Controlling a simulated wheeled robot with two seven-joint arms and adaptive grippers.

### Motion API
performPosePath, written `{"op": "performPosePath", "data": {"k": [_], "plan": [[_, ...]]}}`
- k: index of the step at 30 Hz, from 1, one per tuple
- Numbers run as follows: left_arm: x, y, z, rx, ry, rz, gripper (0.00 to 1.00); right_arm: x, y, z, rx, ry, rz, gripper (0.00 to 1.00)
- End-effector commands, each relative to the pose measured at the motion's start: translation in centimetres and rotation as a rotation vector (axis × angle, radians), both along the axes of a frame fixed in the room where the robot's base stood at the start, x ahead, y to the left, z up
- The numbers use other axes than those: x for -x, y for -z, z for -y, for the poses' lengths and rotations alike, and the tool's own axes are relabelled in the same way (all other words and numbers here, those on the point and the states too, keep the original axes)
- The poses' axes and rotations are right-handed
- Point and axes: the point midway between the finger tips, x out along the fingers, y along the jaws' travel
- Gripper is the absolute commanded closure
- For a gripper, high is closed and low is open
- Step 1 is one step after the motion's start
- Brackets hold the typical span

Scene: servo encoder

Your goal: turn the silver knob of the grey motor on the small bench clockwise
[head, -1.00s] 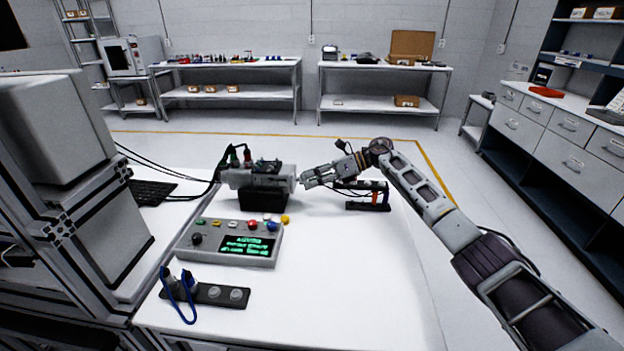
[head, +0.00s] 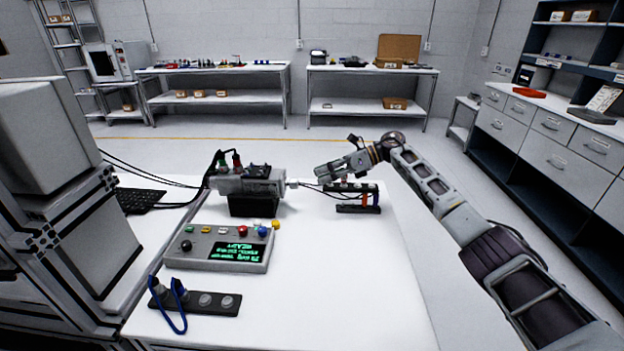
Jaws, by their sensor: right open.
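The grey motor (head: 246,183) lies on a black block on the white bench (head: 330,285), with cables running off its left end. Its silver knob (head: 291,183) shows as a small light piece at the motor's right end. My right gripper (head: 320,176) is open, a little to the right of the knob and apart from it, its fingers pointing left. My left gripper is not in view.
A grey control box (head: 210,243) with coloured buttons and a green display stands in front of the motor. A small black stand (head: 358,208) is under my right gripper's wrist. A black strip with a blue cable (head: 205,303) lies at the front left. The bench's front right is clear.

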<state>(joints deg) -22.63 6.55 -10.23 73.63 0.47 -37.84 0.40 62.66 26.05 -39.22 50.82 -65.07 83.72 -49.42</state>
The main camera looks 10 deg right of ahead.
Motion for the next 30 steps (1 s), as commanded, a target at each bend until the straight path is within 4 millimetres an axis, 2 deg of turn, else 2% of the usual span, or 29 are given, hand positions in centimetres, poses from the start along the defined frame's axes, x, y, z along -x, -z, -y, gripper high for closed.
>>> {"op": "performPosePath", "data": {"k": [3, 12, 30], "plan": [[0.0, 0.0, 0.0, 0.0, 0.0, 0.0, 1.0, 0.0, -0.7, 1.8, 0.001, 0.003, 0.001, 0.49], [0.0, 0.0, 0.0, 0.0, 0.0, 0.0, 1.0, 0.0, -1.6, 4.2, 0.0, 0.001, 0.0, 0.49], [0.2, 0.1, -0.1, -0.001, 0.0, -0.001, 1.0, 0.1, -1.5, 4.6, 0.002, 0.007, 0.008, 0.49]]}}
